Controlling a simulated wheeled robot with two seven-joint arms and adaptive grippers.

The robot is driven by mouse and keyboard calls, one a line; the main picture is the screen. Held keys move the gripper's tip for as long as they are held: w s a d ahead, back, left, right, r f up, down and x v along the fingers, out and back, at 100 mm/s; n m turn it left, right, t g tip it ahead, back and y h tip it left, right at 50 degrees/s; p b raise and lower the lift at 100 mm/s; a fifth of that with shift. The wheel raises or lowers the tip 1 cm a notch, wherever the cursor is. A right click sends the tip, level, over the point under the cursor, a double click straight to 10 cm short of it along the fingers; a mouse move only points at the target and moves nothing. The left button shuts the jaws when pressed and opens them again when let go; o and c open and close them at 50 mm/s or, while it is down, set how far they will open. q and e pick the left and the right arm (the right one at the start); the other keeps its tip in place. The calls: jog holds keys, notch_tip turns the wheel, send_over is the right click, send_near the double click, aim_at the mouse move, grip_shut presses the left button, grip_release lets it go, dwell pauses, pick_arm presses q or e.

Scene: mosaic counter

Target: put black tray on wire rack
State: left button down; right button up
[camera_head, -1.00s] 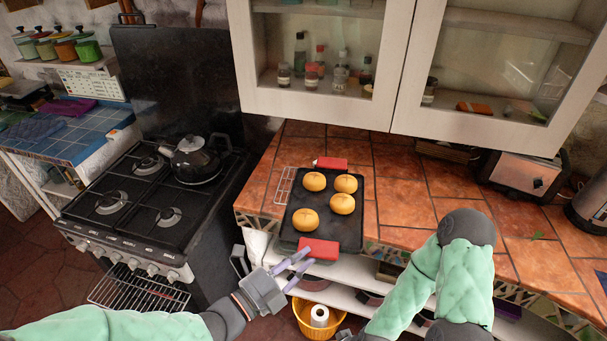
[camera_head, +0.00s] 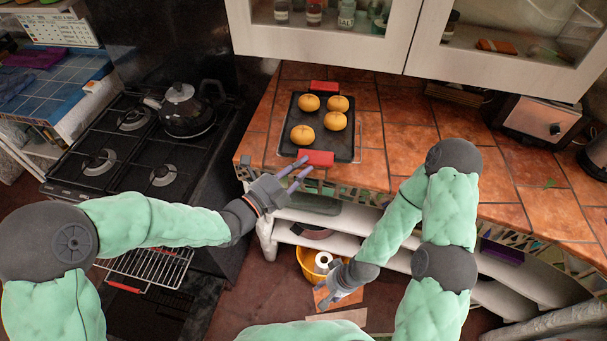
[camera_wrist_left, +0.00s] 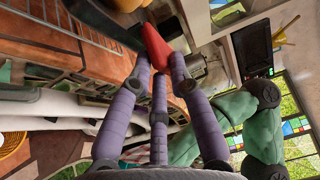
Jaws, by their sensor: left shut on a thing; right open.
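The black tray (camera_head: 345,147) holds several round golden buns and has a red handle at each end. It lies over the tiled counter with its front edge near the counter's front. The wire rack (camera_head: 360,130) is mostly hidden under the tray; only thin wires show beside it. I cannot tell whether the tray rests fully on it. My left gripper (camera_head: 297,170) is shut on the tray's near red handle (camera_head: 318,158); the left wrist view shows its fingers on the handle (camera_wrist_left: 156,45). My right gripper (camera_head: 330,297) is open and empty, low before the counter.
A stove with a black kettle (camera_head: 187,110) stands left, with an oven rack (camera_head: 150,265) sticking out below. A toaster (camera_head: 540,122) stands on the right of the counter. White cabinets hang above. A yellow basket (camera_head: 306,262) sits below. The counter right of the tray is clear.

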pick_arm(q)
jog(key=w+d+f+b, duration=0.1)
jog(key=w+f, duration=0.3)
jog(key=f, duration=0.4)
jog(key=shift+w+f+b, duration=0.3)
jog(key=shift+w+b, duration=0.05)
jog(key=shift+b, duration=0.35)
jog(key=c, duration=1.2)
grip_release()
jog(key=shift+s+d+f, duration=0.1)
jog(key=shift+f, duration=0.05)
jog(key=shift+o, duration=0.2)
